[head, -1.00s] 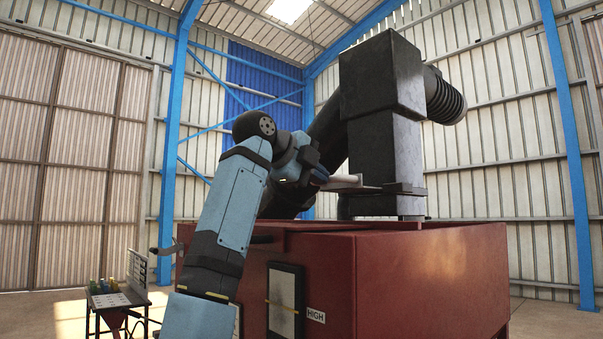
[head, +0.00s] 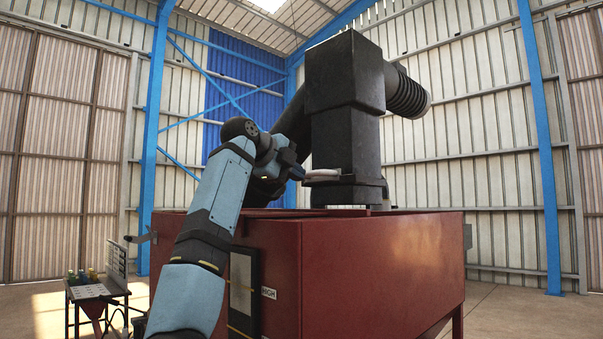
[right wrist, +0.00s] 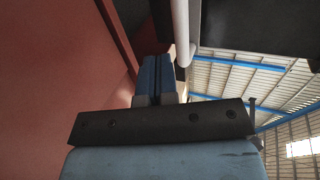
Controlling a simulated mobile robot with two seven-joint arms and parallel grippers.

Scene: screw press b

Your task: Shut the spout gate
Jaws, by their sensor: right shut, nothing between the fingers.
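The black square spout (head: 345,100) hangs over the red bin. The spout gate (head: 335,183) is a dark flat plate at its lower end, sticking out only slightly past the spout's left side. A pale handle bar (head: 322,173) sits at the plate. My right gripper (head: 303,174) is shut and empty at the left end of the handle. In the right wrist view its blue fingers (right wrist: 155,75) are together, with the pale bar (right wrist: 181,30) close beside their tips; whether they touch I cannot tell. My left gripper is not in view.
The red bin (head: 385,265) stands below the spout, its wall close to my right arm. A black corrugated hose (head: 408,93) joins the spout's top right. A small table (head: 92,291) with several bottles stands lower left. Open floor lies right of the bin.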

